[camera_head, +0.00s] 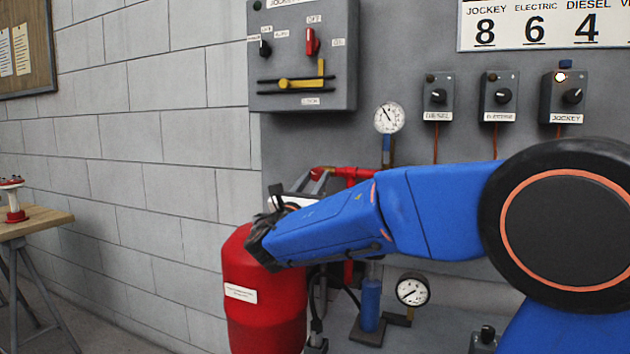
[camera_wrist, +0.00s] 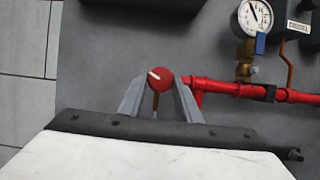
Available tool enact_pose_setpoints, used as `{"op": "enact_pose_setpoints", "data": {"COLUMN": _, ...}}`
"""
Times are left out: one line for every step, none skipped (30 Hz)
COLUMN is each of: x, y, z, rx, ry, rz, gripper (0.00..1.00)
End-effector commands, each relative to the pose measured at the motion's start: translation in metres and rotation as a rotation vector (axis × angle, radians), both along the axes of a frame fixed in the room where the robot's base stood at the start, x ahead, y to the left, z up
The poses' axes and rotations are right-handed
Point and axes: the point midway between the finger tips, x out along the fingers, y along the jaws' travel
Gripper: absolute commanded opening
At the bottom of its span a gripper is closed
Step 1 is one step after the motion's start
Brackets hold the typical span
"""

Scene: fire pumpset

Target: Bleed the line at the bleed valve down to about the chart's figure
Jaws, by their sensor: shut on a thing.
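The bleed valve shows in the wrist view as a round red knob (camera_wrist: 160,80) with a white mark pointing up-left. My gripper (camera_wrist: 161,84) is shut on this knob, with one grey finger on each side. In the head view my arm hides most of the gripper and the knob. The line gauge (camera_head: 390,117) stands on the pipe right of the valve, its needle pointing up-left; it also shows in the wrist view (camera_wrist: 255,17). The chart (camera_head: 543,25) at top right reads jockey 8, electric 6, diesel 4; its right end is cut off.
Three switch boxes labelled diesel (camera_head: 437,95), electric (camera_head: 499,95) and jockey (camera_head: 561,97) hang on the wall; the jockey lamp is lit. A red tank (camera_head: 265,300) stands below my gripper. A lower gauge (camera_head: 412,290) and a controller panel (camera_head: 303,55) are nearby.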

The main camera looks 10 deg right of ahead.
Motion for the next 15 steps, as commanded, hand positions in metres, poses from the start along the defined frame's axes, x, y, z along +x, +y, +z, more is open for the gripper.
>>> {"op": "enact_pose_setpoints", "data": {"x": 0.0, "y": 0.0003, "z": 0.0002, "rx": 0.007, "ry": -0.007, "rz": 0.0, "gripper": 0.08}}
{"op": "enact_pose_setpoints", "data": {"x": 0.0001, "y": 0.0005, "z": 0.0002, "rx": 0.015, "ry": -0.012, "rz": -0.001, "gripper": 0.08}}
{"op": "enact_pose_setpoints", "data": {"x": 0.0003, "y": 0.0007, "z": 0.0004, "rx": 0.027, "ry": -0.021, "rz": 0.0, "gripper": 0.08}}
{"op": "enact_pose_setpoints", "data": {"x": 0.0004, "y": 0.0009, "z": 0.0005, "rx": 0.038, "ry": -0.029, "rz": 0.0, "gripper": 0.08}}
{"op": "enact_pose_setpoints", "data": {"x": 0.0006, "y": 0.001, "z": 0.0005, "rx": 0.049, "ry": -0.037, "rz": 0.001, "gripper": 0.08}}
{"op": "enact_pose_setpoints", "data": {"x": 0.0007, "y": 0.0012, "z": 0.0005, "rx": 0.069, "ry": -0.051, "rz": 0.0, "gripper": 0.08}}
{"op": "enact_pose_setpoints", "data": {"x": 0.0008, "y": 0.0012, "z": 0.0004, "rx": 0.083, "ry": -0.061, "rz": -0.001, "gripper": 0.08}}
{"op": "enact_pose_setpoints", "data": {"x": 0.0011, "y": 0.0014, "z": 0.0003, "rx": 0.099, "ry": -0.073, "rz": -0.001, "gripper": 0.08}}
{"op": "enact_pose_setpoints", "data": {"x": 0.0015, "y": 0.002, "z": 0.0001, "rx": 0.123, "ry": -0.09, "rz": 0.0, "gripper": 0.08}}
{"op": "enact_pose_setpoints", "data": {"x": 0.0017, "y": 0.0021, "z": 0.0, "rx": 0.142, "ry": -0.103, "rz": 0.0, "gripper": 0.08}}
{"op": "enact_pose_setpoints", "data": {"x": 0.0017, "y": 0.0023, "z": 0.0002, "rx": 0.163, "ry": -0.119, "rz": -0.001, "gripper": 0.08}}
{"op": "enact_pose_setpoints", "data": {"x": 0.0019, "y": 0.0028, "z": 0.0006, "rx": 0.191, "ry": -0.14, "rz": 0.001, "gripper": 0.08}}
{"op": "enact_pose_setpoints", "data": {"x": 0.0021, "y": 0.0032, "z": 0.0008, "rx": 0.213, "ry": -0.156, "rz": 0.001, "gripper": 0.08}}
{"op": "enact_pose_setpoints", "data": {"x": 0.002, "y": 0.0034, "z": 0.0007, "rx": 0.236, "ry": -0.172, "rz": 0.001, "gripper": 0.08}}
{"op": "enact_pose_setpoints", "data": {"x": 0.0021, "y": 0.0037, "z": 0.001, "rx": 0.266, "ry": -0.195, "rz": 0.0, "gripper": 0.08}}
